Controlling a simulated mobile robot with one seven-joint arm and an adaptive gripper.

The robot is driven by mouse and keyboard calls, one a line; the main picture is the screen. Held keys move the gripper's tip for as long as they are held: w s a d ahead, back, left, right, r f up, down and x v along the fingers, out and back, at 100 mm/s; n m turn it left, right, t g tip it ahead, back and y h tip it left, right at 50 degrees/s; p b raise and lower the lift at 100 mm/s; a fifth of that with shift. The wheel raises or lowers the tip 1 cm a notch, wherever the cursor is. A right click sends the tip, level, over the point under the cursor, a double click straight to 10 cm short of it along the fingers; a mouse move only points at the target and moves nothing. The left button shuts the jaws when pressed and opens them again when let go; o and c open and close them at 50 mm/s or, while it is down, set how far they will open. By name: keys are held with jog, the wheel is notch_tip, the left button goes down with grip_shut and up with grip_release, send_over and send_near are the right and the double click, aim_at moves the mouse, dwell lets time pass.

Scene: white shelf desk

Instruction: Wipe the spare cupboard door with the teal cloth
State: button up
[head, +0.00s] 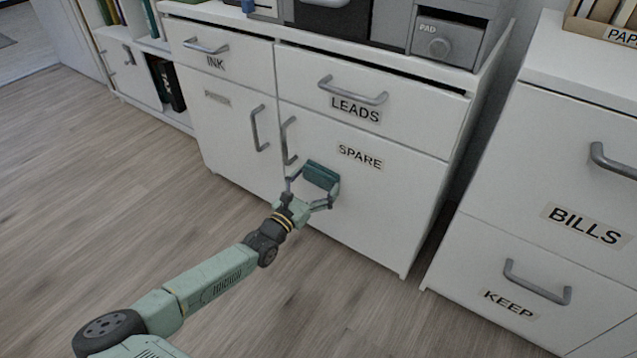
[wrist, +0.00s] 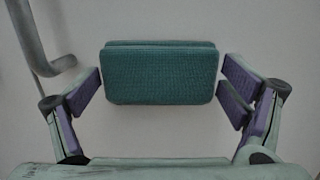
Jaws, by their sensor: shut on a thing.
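The spare cupboard door (head: 385,215) is white, looks shut, and has a SPARE label (head: 360,157) and a grey vertical handle (head: 289,141) at its left edge. My gripper (head: 314,187) is in front of the door's left part, below and left of the label. It is shut on the teal cloth (head: 321,176), a folded, block-like pad. In the wrist view the cloth (wrist: 160,73) sits between the purple finger pads, with the plain white door (wrist: 160,20) behind it. I cannot tell whether the cloth touches the door.
The door's handle (wrist: 40,45) is close to my left finger in the wrist view. The LEADS drawer (head: 400,113) is above the door. A BILLS and KEEP cabinet (head: 530,170) stands at the right, past a narrow gap. The wooden floor (head: 150,190) at the left is clear.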

aim_at(356, 187)
jog(key=shift+s+d+r+p, duration=0.2)
jog(key=shift+s+d+p, duration=0.15)
jog(key=shift+d, duration=0.1)
jog(key=shift+s+d+r+p, duration=0.15)
jog(key=shift+s+d+p, duration=0.1)
jog(key=shift+d+p, duration=0.15)
jog(key=shift+s+d+f+p, duration=0.1)
jog(key=shift+s+d+p, duration=0.6)
jog(key=shift+d, duration=0.25)
jog(key=shift+s+d+f+p, duration=0.1)
jog(key=shift+s+d+p, duration=0.35)
jog(key=shift+s+d, duration=0.45)
jog(key=shift+s+d+p, duration=0.3)
jog(key=shift+d, duration=0.25)
jog(key=shift+s+d+p, duration=0.25)
jog(key=shift+d+p, duration=0.05)
jog(key=shift+d, duration=0.2)
jog(key=shift+s+d, duration=0.25)
jog(key=shift+d, duration=0.1)
jog(key=shift+a+f, duration=0.1)
